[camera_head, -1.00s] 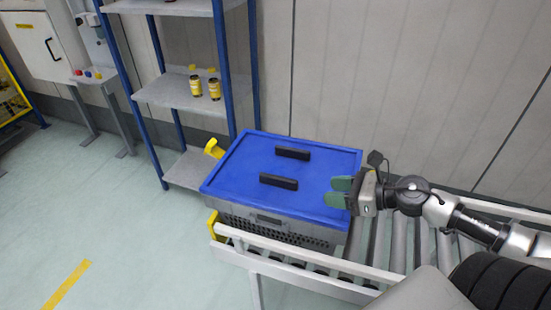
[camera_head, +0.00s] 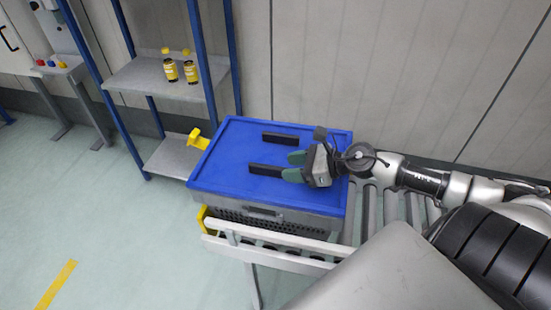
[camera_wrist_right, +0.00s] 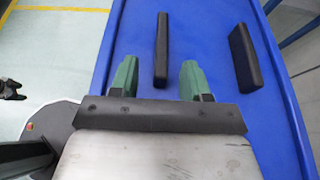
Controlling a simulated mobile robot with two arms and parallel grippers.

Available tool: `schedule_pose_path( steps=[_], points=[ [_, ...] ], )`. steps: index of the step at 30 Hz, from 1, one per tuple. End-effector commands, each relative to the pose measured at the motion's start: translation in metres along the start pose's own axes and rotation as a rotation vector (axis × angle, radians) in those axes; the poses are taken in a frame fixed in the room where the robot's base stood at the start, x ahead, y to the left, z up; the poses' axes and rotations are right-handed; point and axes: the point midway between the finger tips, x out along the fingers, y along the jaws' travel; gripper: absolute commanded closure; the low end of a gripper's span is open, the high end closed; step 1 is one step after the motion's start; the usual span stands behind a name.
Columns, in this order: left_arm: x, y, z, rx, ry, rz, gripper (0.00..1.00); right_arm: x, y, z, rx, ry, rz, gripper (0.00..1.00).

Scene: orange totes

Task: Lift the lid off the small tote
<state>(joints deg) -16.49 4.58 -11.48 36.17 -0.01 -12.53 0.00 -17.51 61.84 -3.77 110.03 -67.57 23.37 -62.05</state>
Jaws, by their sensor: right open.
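The small tote (camera_head: 262,214) is grey and stands on the roller conveyor, with its blue lid (camera_head: 225,160) on top. The lid has two black bar handles, a far one (camera_head: 287,142) and a near one (camera_head: 278,172). My right gripper (camera_head: 293,166) is open and empty over the right part of the lid, its green fingertips close to the near handle's right end. In the right wrist view the near handle (camera_wrist_right: 161,55) lies ahead, lined up between the two fingers (camera_wrist_right: 158,78). The other handle (camera_wrist_right: 243,58) is off to the right.
The conveyor's pale rail (camera_head: 275,259) runs along the front. The floor at left is clear.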

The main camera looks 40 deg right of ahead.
Motion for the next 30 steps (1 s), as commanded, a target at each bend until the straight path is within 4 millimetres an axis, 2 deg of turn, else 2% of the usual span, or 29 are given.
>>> schedule_pose_path(
  steps=[7,13,23,30],
  points=[
    [-0.016,0.001,0.007,0.0,-0.014,0.001,0.32,0.023,-0.003,0.008,0.001,-0.005,-0.002,0.53],
    [-0.024,0.002,0.016,0.0,-0.031,0.004,0.32,0.045,-0.002,0.005,0.002,-0.002,0.0,0.53],
    [-0.023,0.002,0.015,0.0,-0.03,0.003,0.32,0.05,-0.002,0.003,0.0,0.0,0.001,0.53],
    [-0.023,0.001,0.013,0.0,-0.026,0.002,0.32,0.05,-0.002,0.003,0.0,0.0,0.001,0.9]
  ],
)
